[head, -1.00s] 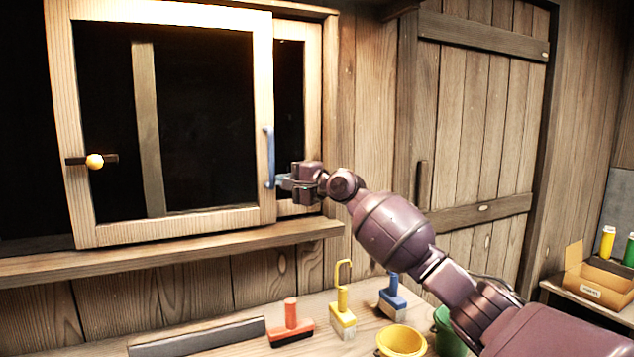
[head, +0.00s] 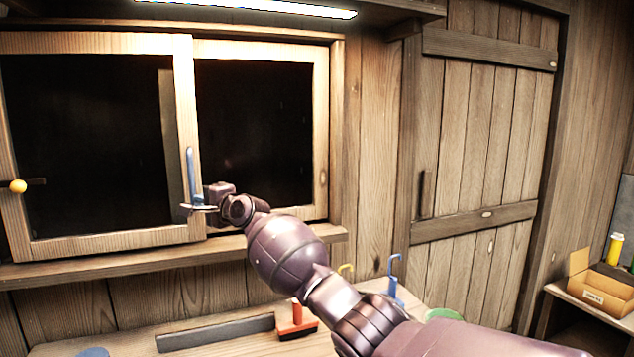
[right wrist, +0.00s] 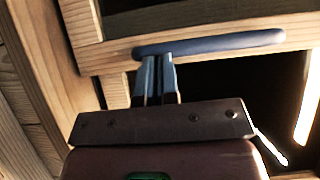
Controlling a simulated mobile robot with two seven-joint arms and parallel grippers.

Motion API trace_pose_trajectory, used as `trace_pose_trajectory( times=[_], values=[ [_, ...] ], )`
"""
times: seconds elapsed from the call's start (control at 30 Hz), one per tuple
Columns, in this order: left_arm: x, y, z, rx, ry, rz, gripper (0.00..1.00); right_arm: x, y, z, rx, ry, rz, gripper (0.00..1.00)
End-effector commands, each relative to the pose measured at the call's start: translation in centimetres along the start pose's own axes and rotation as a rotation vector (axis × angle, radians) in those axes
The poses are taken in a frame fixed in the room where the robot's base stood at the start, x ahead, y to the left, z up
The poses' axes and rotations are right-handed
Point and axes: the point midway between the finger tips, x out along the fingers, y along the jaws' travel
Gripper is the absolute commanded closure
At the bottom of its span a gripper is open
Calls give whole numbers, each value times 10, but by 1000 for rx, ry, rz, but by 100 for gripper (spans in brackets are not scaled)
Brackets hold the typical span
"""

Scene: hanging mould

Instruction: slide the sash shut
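The sash (head: 186,110) is a pale wooden frame with dark glass, standing left in the window, with the right pane showing beside it. A blue upright handle (head: 190,172) is on its right stile; the handle also shows in the right wrist view (right wrist: 225,42). My right gripper (head: 198,207) is at the handle's lower end, its fingers close together. In the right wrist view the fingertips (right wrist: 156,62) meet the side of the handle, side by side along its length, not around it. My left gripper is not in view.
A yellow knob (head: 17,186) is at the sash's left stile. A ledge (head: 120,268) runs below the window. On the bench below are a dark bar (head: 215,333), an orange-handled brush (head: 297,322) and a blue hooked tool (head: 394,280). My arm hides part of the bench.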

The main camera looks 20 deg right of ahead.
Motion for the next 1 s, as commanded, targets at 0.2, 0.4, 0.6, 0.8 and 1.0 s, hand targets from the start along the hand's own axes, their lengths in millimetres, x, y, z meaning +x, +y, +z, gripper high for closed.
trace_pose_trajectory(
  times=[0.2, 0.4, 0.6, 0.8, 1.0],
  values=[
    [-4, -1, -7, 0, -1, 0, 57, 21, -2, 29, 0, 5, -4, 100],
    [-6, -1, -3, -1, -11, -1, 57, 28, -1, 40, 1, 7, -4, 100],
    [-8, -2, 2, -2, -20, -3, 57, 30, -1, 41, 0, 7, -4, 100],
    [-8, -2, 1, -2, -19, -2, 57, 30, -2, 42, 0, 6, -5, 100],
    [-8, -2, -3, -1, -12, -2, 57, 29, -2, 41, 0, 6, -5, 100]
  ],
)
